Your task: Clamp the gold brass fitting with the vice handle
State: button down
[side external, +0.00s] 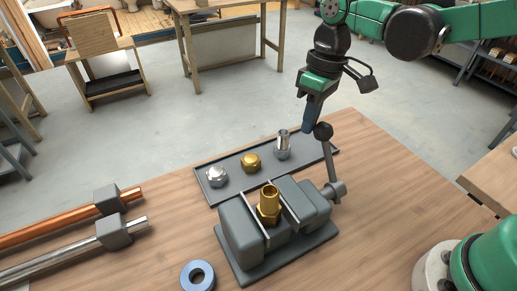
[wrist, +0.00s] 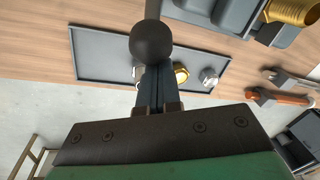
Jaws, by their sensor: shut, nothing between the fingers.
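The gold brass fitting (side external: 269,199) stands upright between the jaws of the grey vice (side external: 243,240). I cannot tell whether both jaws press on it. It also shows at the top right of the wrist view (wrist: 291,12). The vice handle (side external: 331,163) is a grey bar rising from the vice's right end, tilted slightly left, with a dark ball on top. That ball (wrist: 153,43) is large in the wrist view, just beyond my fingertips. My gripper (side external: 307,128) is shut and empty, pointing down beside the ball on its left. Any contact is unclear.
Behind the vice lies a grey tray (side external: 203,190) with a silver nut (side external: 216,177), a gold nut (side external: 251,163) and a silver fitting (side external: 283,146). A blue ring (side external: 198,276) lies in front. Copper (side external: 60,221) and steel pipes lie left. The right tabletop is clear.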

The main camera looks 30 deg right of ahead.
jog(key=shift+s+r, duration=0.4)
jog(key=shift+s, duration=0.2)
jog(key=s+r+t, duration=0.2)
jog(key=s+t, duration=0.2)
jog(key=s, duration=0.3)
jog(key=shift+s, duration=0.35)
